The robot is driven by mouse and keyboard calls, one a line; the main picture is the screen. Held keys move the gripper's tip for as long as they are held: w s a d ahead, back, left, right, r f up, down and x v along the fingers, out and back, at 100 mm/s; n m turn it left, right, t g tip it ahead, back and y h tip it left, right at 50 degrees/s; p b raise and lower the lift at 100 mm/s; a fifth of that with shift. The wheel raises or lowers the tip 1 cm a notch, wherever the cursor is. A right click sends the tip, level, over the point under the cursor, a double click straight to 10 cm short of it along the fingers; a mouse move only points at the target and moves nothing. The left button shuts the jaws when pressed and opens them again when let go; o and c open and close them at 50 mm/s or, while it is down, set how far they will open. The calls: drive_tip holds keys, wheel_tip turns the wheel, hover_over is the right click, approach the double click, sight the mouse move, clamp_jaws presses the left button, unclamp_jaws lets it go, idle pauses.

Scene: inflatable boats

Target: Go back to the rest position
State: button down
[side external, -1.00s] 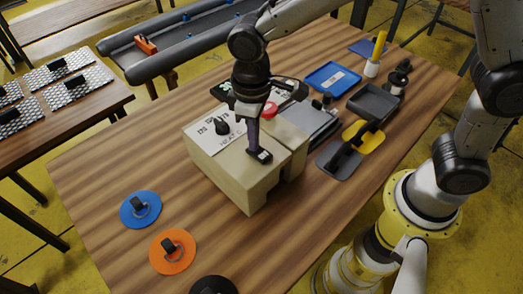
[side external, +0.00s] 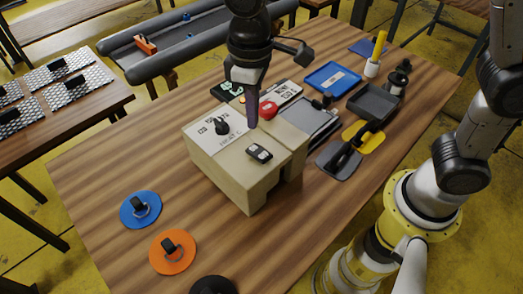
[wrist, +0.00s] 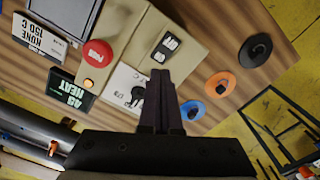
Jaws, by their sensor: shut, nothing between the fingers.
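My gripper (side external: 252,125) is shut and empty, its dark fingers pointing down above the beige control box (side external: 215,168). The fingertips are apart from the black rocker switch (side external: 259,152) on the box's top. In the wrist view the shut fingers (wrist: 159,75) show in front of the box, with the switch (wrist: 165,46) beyond them. The box also bears a red button (wrist: 98,53), a black knob (side external: 221,126) on a white HEAT plate and a small orange lamp (wrist: 88,85).
Blue (side external: 140,210) and orange (side external: 172,251) discs with black fittings lie at the front left. A grey press plate (side external: 308,118), a blue tray (side external: 332,78), a dark tray (side external: 373,103) and a yellow-and-grey tool (side external: 363,137) lie right of the box. The inflatable tube (side external: 190,58) is behind.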

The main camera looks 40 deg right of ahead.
drive_tip(key=s+d+r+m+t, duration=0.2)
drive_tip(key=d+r, duration=0.3)
drive_tip(key=d, duration=0.2)
drive_tip(key=s+d+r+m+t, duration=0.1)
drive_tip(key=s+d+r, duration=0.2)
drive_tip(key=d+r, duration=0.25)
drive_tip(key=s+d+f+m+t, duration=0.1)
drive_tip(key=s+d+f, duration=0.1)
drive_tip(key=s, duration=0.4)
drive_tip(key=s+d+f+m+t, duration=0.1)
drive_tip(key=s+d+f+m, duration=0.1)
drive_tip(key=s+d, duration=0.3)
drive_tip(key=shift+s+d+f+t, duration=0.25)
drive_tip(key=shift+s+f+t, duration=0.1)
drive_tip(key=shift+f, duration=0.5)
